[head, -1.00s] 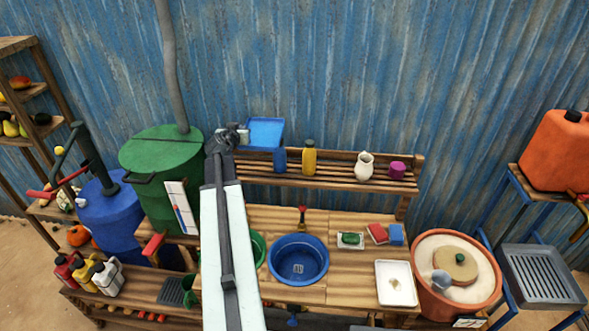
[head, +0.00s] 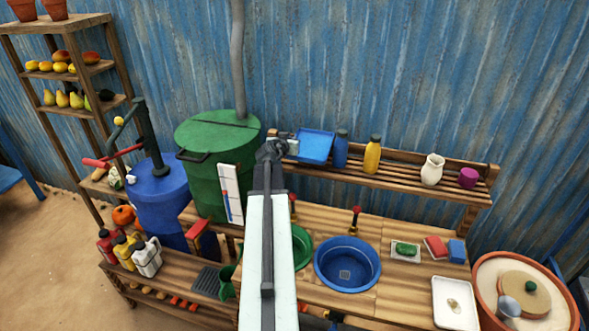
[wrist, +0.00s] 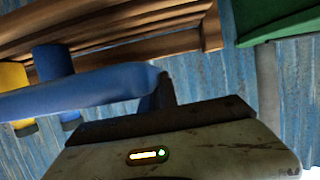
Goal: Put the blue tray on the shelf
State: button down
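The blue tray (head: 314,146) is at the left end of the slatted wooden shelf (head: 400,180), left of the blue bottle (head: 341,148). My gripper (head: 276,149) is at the tray's left side and appears shut on its edge. In the wrist view, which looks upside down, the tray's blue rim (wrist: 80,92) runs up to the dark jaw (wrist: 160,92). A gap shows there between the tray and the shelf boards (wrist: 130,22), so the tray seems held above the shelf. The fingertips are partly hidden.
A yellow bottle (head: 372,156), white jug (head: 432,170) and magenta cup (head: 468,177) stand farther right on the shelf. A green barrel (head: 218,165) stands close on the left. The counter below holds a blue basin (head: 347,264). Shelf room shows between yellow bottle and jug.

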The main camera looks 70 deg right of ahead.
notch_tip(320, 180, down, 8)
jog(key=b, duration=0.5)
jog(key=shift+w+r, duration=0.1)
jog(key=shift+r, duration=0.4)
jog(key=shift+f, duration=0.2)
jog(key=c, duration=1.6)
grip_release()
jog(key=shift+r, duration=0.1)
jog(key=shift+c, duration=0.2)
jog(key=shift+r, duration=0.1)
